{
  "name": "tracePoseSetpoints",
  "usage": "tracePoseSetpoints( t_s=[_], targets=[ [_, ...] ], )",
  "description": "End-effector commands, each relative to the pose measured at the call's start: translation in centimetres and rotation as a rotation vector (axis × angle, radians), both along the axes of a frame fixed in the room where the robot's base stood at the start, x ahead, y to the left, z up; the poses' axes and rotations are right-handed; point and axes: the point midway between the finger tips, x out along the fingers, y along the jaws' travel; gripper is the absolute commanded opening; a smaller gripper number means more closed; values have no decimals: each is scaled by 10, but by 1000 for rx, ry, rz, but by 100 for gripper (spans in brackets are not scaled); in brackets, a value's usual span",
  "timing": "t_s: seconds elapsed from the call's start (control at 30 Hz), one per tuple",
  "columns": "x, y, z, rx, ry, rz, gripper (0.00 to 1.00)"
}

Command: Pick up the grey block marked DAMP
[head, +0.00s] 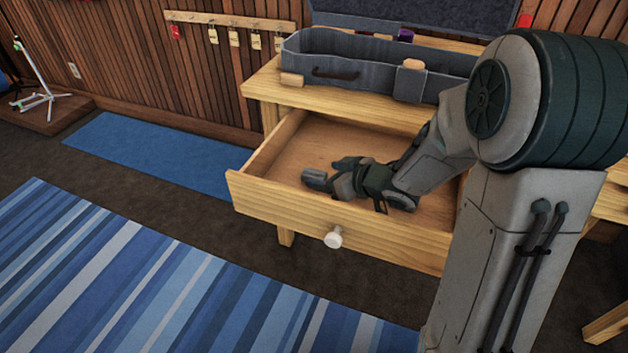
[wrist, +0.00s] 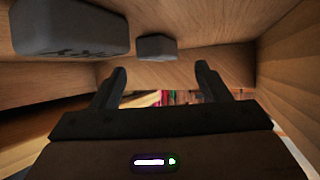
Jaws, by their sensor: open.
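My gripper (head: 345,180) is down inside an open wooden drawer (head: 290,205). In the wrist view its two dark fingers (wrist: 161,80) stand apart with nothing held between them. A small grey block (wrist: 155,47) shows just beyond the gap between the fingertips. A larger-looking grey block (wrist: 70,27) is closer, at the upper left, outside the fingers. It has faint dark marks along one edge that I cannot read. A grey piece at the gripper's end in the head view may be one of these blocks; I cannot tell. No DAMP lettering is legible.
The drawer front with its white knob (head: 333,238) and the wooden walls close around my gripper. An open grey case (head: 340,72) stands on the table (head: 262,85) above. Tags (head: 234,38) hang on the wall. A striped blue rug (head: 130,270) covers the floor in front.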

Motion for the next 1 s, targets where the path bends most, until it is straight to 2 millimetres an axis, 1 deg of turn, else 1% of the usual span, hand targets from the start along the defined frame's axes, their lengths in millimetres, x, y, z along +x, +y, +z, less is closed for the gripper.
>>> tracePoseSetpoints(
  t_s=[0.03, 0.2, 0.3, 0.5, 0.53, 0.73, 0.77, 1.0],
  targets=[
    [5, 7, -10, 0, 1, 4, 69],
    [19, 21, -19, 0, 1, 1, 69],
    [23, 25, -20, -1, 1, 0, 69],
    [23, 25, -19, -1, 0, -1, 69],
    [23, 25, -19, -1, 0, -1, 66],
    [23, 25, -19, 0, 1, -1, 11],
    [23, 25, -19, 0, 1, -1, 8],
    [23, 25, -19, 0, 1, -1, 8]
  ],
)
